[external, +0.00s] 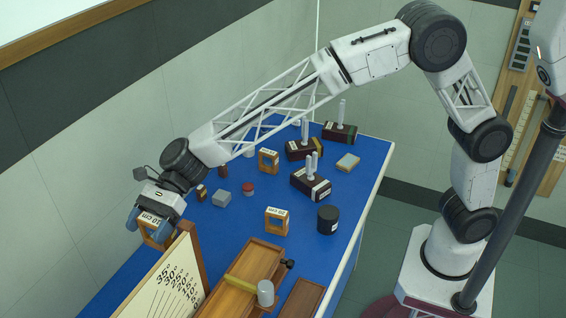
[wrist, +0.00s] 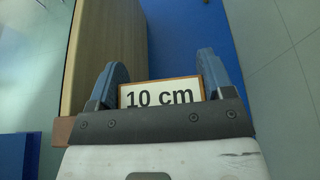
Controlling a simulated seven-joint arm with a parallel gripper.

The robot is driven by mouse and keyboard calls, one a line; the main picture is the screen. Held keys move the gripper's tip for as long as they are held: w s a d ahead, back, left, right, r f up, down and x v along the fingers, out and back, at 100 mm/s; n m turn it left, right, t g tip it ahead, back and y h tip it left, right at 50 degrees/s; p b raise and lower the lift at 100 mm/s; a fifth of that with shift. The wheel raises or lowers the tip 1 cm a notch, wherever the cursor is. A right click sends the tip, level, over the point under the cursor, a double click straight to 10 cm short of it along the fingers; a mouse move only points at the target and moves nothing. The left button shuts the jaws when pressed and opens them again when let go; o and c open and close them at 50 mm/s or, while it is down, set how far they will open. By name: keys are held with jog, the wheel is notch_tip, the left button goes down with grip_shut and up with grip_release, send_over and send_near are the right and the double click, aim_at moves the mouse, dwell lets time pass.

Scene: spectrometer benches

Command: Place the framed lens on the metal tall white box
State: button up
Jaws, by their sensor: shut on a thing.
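My gripper (external: 150,225) is at the left of the external view, with its blue fingers shut on a wooden framed lens (external: 158,236) labelled "10 cm". In the wrist view, the lens's label (wrist: 160,94) lies between the two fingers (wrist: 160,80). The glass is hidden from the wrist camera. The held lens is behind the upper left edge of the angle-scale board in the external view. I cannot tell how high it is above the table. I cannot make out a metal tall white box in either view.
A wood-edged board (external: 165,285) with an angle scale stands close to my gripper. On the blue table (external: 235,190) are two other framed lenses (external: 267,222) (external: 262,160), a grey block (external: 221,199), a black cylinder (external: 327,221), a wooden tray (external: 222,296) and several dark boxes with pale tubes.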

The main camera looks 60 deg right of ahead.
aim_at(164, 235)
jog(key=shift+f, duration=2.5)
jog(key=shift+f, duration=2.5)
jog(key=shift+f, duration=0.15)
jog(key=o, duration=1)
jog(key=shift+c, duration=0.2)
jog(key=v, duration=1.2)
